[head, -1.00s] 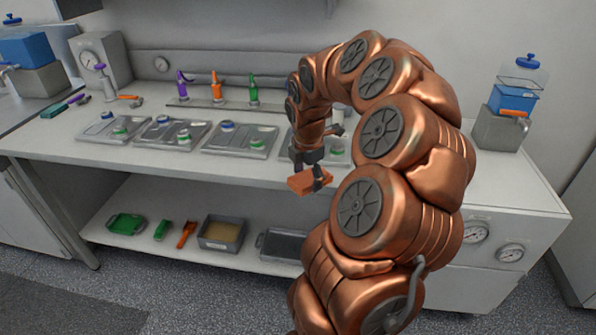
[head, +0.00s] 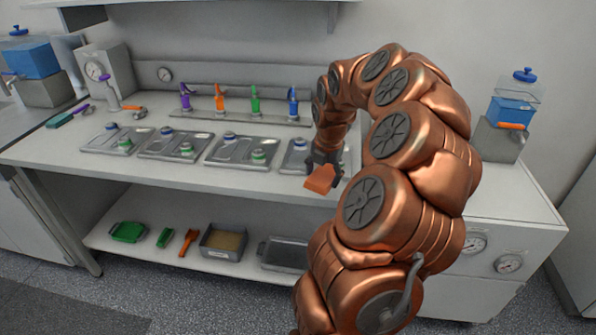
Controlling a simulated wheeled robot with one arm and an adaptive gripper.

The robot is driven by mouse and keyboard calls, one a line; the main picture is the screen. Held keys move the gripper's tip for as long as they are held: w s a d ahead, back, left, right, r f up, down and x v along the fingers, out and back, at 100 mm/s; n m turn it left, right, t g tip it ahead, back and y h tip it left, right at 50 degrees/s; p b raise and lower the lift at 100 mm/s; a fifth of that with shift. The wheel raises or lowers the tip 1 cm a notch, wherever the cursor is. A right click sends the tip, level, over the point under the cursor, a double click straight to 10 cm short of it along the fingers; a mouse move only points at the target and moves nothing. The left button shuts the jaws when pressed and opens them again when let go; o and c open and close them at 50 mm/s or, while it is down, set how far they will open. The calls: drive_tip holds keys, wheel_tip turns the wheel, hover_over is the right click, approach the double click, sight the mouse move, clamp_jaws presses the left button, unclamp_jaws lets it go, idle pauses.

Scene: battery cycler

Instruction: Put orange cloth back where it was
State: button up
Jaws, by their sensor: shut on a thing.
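My arm hides part of the bench to the right of the cloth.
Several metal trays (head: 242,150) with knobs line the bench top (head: 200,177).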

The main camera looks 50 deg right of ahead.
drive_tip(key=w, duration=0.3)
drive_tip(key=w+p, duration=0.1)
drive_tip(key=w, duration=0.2)
drive_tip(key=w+f+p, duration=0.1)
drive_tip(key=w, duration=0.2)
drive_tip(key=shift+a, duration=0.3)
drive_tip(key=shift+f+p, duration=1)
drive_tip(key=shift+f, duration=0.7)
drive_tip(key=shift+f, duration=0.35)
drive_tip(key=o, duration=1.6)
drive_tip(key=shift+c, duration=0.2)
drive_tip(key=shift+r, duration=0.6)
wheel_tip(320, 180, up, 11)
drive_tip(key=s+a+b, duration=0.1)
drive_tip(key=s+b, duration=0.1)
drive_tip(key=b, duration=0.1)
drive_tip(key=shift+a+r+b, duration=0.15)
drive_tip(key=shift+b, duration=0.15)
